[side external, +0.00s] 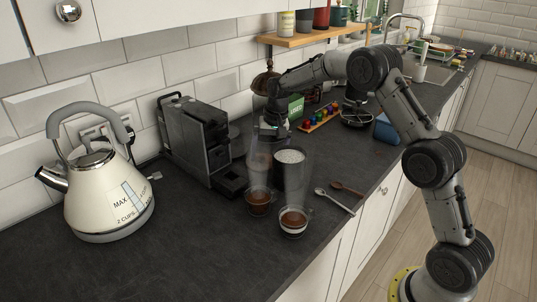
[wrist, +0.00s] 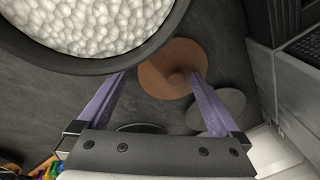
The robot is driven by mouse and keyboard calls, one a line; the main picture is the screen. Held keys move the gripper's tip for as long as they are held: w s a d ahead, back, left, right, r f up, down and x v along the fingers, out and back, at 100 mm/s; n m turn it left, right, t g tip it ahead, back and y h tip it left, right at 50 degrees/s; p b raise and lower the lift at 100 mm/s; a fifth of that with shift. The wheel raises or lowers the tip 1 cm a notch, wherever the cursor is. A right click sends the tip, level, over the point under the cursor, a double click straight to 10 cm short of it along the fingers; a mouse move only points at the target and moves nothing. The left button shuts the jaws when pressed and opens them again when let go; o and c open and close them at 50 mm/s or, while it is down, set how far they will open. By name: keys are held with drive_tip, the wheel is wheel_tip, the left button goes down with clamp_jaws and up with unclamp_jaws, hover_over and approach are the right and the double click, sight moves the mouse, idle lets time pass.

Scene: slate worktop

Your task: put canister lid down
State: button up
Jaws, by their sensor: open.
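The canister lid (wrist: 165,62) is a brown wooden disc with a small round knob, seen in the wrist view beyond my fingertips. My gripper (wrist: 162,76) is open, with its two purple fingers apart and the knob between their tips in the picture. I cannot tell any contact or the lid's height. The canister (wrist: 112,68) has a dark rim and stands open, full of white pieces, close to the fingers. The lid is not clear there.
Two glasses with brown drink (side external: 258,203) (side external: 293,222) stand in front of the canister. Spoons (side external: 333,201) lie to the right. A coffee machine (side external: 195,140) and kettle (side external: 105,195) stand left. The front-left worktop is clear.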

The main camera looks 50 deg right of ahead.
wheel_tip(320, 180, up, 12)
drive_tip(key=s, duration=0.2)
drive_tip(key=s+a+r+n, duration=0.2)
drive_tip(key=s+a+r, duration=0.1)
drive_tip(key=s+r, duration=0.3)
drive_tip(key=s+a+r+n+t, duration=0.2)
drive_tip(key=s+a, duration=0.2)
drive_tip(key=s, duration=0.8)
drive_tip(key=s+a+f+n+t, duration=0.1)
drive_tip(key=s+f+n, duration=0.1)
drive_tip(key=s, duration=0.7)
drive_tip(key=s+a+f+n, duration=0.2)
drive_tip(key=s+f, duration=0.1)
drive_tip(key=s, duration=0.6)
drive_tip(key=shift+a+f+n+t, duration=0.25)
drive_tip(key=shift+f+n+t, duration=0.05)
drive_tip(key=shift+f+t, duration=0.1)
